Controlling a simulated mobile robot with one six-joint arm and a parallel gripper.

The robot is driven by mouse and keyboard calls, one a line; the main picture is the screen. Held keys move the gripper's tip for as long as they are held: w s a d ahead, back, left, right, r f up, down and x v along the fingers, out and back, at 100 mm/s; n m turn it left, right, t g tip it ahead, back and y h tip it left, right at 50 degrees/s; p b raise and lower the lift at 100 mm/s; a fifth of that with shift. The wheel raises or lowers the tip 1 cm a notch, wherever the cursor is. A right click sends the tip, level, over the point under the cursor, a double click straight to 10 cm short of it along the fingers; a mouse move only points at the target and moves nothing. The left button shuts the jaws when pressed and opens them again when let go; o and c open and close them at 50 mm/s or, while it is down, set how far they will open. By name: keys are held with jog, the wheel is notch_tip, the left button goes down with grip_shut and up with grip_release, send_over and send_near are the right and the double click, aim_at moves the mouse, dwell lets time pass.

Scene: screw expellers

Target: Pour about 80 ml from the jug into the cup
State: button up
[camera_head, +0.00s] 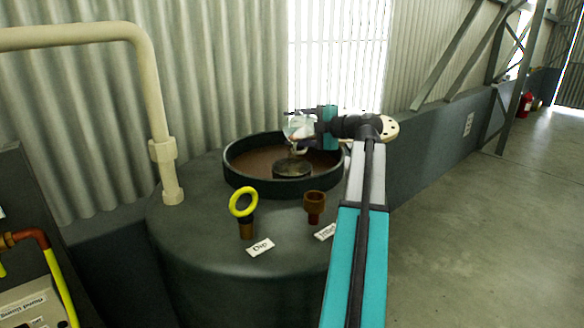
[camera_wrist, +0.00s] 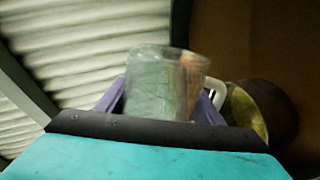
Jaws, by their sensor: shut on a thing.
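A clear jug (camera_head: 297,129) is held above the open round well on top of the tank. It also shows in the wrist view (camera_wrist: 160,88), with a pale handle at its right side. My gripper (camera_head: 314,122) is shut on the jug; in the wrist view its purple fingers (camera_wrist: 163,100) flank the jug's body. A thin pale streak hangs below the jug, possibly liquid. Below the jug stands a short, wide, dark metal cup (camera_head: 292,170) inside the well. A dark round vessel with a yellowish inside, likely this cup, shows in the wrist view (camera_wrist: 262,112). Its fill level is unclear.
The well's dark rim (camera_head: 243,182) surrounds a brown surface. A yellow ring-handled plug (camera_head: 244,210) and a brown fitting (camera_head: 314,205) stand on the tank top (camera_head: 200,225) with labels. A cream pipe (camera_head: 158,110) rises at left. Open floor (camera_head: 480,240) lies right.

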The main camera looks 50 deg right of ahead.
jog(key=shift+a+f+n, duration=0.15)
jog(key=shift+n, duration=0.15)
dwell(0.8)
jog(key=shift+d+r+m, duration=0.25)
jog(key=shift+r+m, duration=0.05)
jog(key=shift+m, duration=0.1)
jog(key=shift+r+p, duration=0.15)
jog(key=shift+p, duration=0.5)
jog(key=m+p, duration=0.1)
jog(key=p, duration=0.1)
jog(key=shift+y+p, duration=0.3)
jog(key=shift+p, duration=0.05)
jog(key=shift+f+m, duration=0.3)
jog(key=shift+r+p, duration=0.1)
jog(key=shift+p, duration=0.5)
jog(key=shift+m+p, duration=0.3)
jog(key=shift+p, duration=0.2)
